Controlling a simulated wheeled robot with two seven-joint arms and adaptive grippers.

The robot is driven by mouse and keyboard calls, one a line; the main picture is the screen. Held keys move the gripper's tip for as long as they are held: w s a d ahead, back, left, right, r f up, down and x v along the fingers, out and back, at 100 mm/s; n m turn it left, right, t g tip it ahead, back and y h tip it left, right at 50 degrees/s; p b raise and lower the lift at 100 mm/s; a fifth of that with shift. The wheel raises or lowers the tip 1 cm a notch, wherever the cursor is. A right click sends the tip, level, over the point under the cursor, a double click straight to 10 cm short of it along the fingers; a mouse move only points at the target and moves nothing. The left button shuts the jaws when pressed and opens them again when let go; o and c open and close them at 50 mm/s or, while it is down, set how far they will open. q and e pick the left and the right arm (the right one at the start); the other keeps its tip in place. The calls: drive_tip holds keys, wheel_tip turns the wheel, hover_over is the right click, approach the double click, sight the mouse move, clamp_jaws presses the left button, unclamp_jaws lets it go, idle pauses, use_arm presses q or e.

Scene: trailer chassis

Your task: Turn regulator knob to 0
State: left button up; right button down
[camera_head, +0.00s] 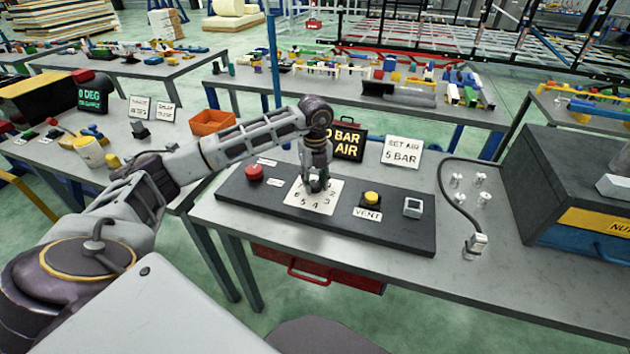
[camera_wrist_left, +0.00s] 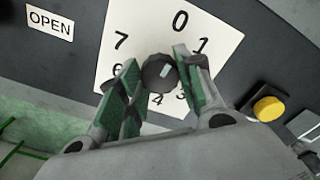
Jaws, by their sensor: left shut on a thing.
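The regulator knob (camera_wrist_left: 158,75) is a small dark round knob with a pale mark on its face, in the middle of a white numbered dial plate (camera_head: 325,196). My left gripper (camera_head: 317,184) comes down over the dial from above. In the left wrist view its green-padded fingers (camera_wrist_left: 157,68) stand on either side of the knob, shut on it. The pale mark sits right of the knob's centre; which number it points at is hard to tell. The 0 is at the top of the plate in that view. My right gripper is not in view.
The dark panel (camera_head: 408,238) also carries a red button (camera_head: 254,173), a yellow button (camera_head: 371,198) by a VENT label and a grey square fitting (camera_head: 412,207). Behind stand a display (camera_head: 349,144) reading BAR AIR, partly hidden by my arm, and a "SET AIR 5 BAR" sign (camera_head: 403,151).

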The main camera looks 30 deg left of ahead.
sight(315, 184)
use_arm(q)
drive_tip(key=shift+r+n, duration=0.1)
drive_tip(key=shift+n, duration=0.5)
drive_tip(key=o, duration=1)
drive_tip(key=shift+o, duration=0.2)
wheel_tip(315, 184, up, 12)
drive_tip(key=shift+s, duration=0.1)
idle(0.8)
